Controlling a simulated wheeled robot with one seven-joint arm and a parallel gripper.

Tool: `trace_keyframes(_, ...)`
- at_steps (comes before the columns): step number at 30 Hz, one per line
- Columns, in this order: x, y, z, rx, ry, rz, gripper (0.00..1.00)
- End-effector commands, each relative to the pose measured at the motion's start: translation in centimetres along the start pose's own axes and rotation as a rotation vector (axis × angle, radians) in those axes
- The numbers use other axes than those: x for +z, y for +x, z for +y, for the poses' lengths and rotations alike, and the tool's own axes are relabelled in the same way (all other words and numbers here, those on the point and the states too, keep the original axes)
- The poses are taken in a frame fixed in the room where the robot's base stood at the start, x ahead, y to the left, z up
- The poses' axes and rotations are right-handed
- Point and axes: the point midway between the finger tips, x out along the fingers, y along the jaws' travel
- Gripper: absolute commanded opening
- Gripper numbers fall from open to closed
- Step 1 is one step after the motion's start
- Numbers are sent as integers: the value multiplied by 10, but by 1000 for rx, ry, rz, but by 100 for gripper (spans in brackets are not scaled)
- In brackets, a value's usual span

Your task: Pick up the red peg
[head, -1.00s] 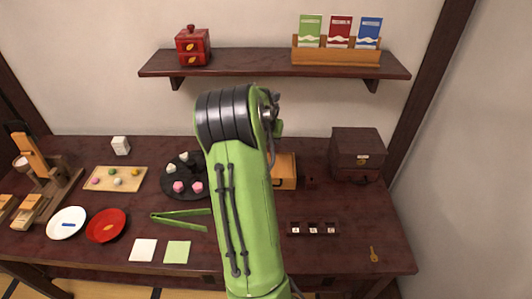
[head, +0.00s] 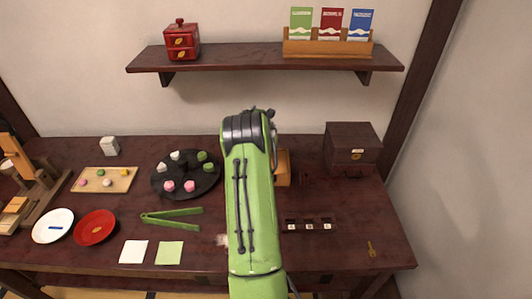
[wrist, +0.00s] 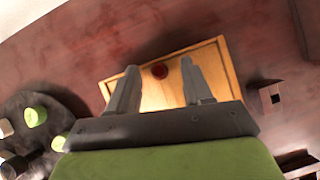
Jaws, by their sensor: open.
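The red peg (wrist: 159,72) shows in the wrist view as a small dark red round end on a light wooden board or box (wrist: 228,67). My gripper (wrist: 159,65) is open, one finger on each side of the peg in the picture, with nothing held. The gap in height between fingertips and peg cannot be told. In the head view my arm hides the gripper and the peg; only the right part of the wooden box (head: 283,168) shows beside the arm.
A dark round tray (head: 187,193) with small sweets stands left of the box. Green tongs (head: 172,217) lie in front of it. Small dark holders (head: 310,225) and a dark chest (head: 351,148) are to the right. A shelf (head: 265,58) hangs above the back.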

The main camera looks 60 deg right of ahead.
Motion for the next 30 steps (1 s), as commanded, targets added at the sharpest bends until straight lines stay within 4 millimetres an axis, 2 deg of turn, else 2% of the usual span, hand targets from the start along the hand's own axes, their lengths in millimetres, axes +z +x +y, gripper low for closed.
trace_keyframes(2,0,-1,0,0,0,0,50)
trace_keyframes(12,0,-1,0,1,-1,0,0)
trace_keyframes(23,4,-7,1,1,-1,-2,0)
trace_keyframes(30,36,-56,1,1,-1,-5,0)
